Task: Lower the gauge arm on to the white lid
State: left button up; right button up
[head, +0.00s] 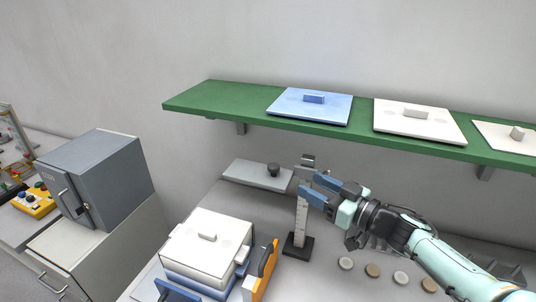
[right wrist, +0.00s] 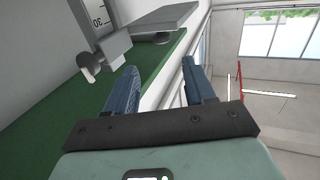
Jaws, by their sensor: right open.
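The white lid (head: 192,256) with a small knob lies on a stacked box at the lower middle of the head view. The gauge's scaled post (head: 301,218) stands upright on a dark base to its right. The gauge arm (head: 250,177), a flat grey plate with a dark knob (head: 273,170), is level and high, behind and above the lid, apart from it. It also shows in the right wrist view (right wrist: 160,17). My right gripper (head: 312,187) is open and empty beside the post's upper part, close to the slider bracket (right wrist: 108,54). My left gripper is not in view.
A green shelf (head: 220,101) above carries a blue lid (head: 335,106) and white lids (head: 438,125). Several round discs (head: 346,263) lie right of the post. Orange and blue pieces (head: 258,275) flank the box. A grey furnace cabinet (head: 108,180) stands left.

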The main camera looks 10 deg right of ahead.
aim_at(278, 168)
jog(key=p+x, duration=0.1)
jog(key=x, duration=1.1)
jog(key=shift+w+a+r, duration=0.15)
jog(key=shift+w+a, duration=0.05)
jog(key=shift+a, duration=0.2)
grip_shut()
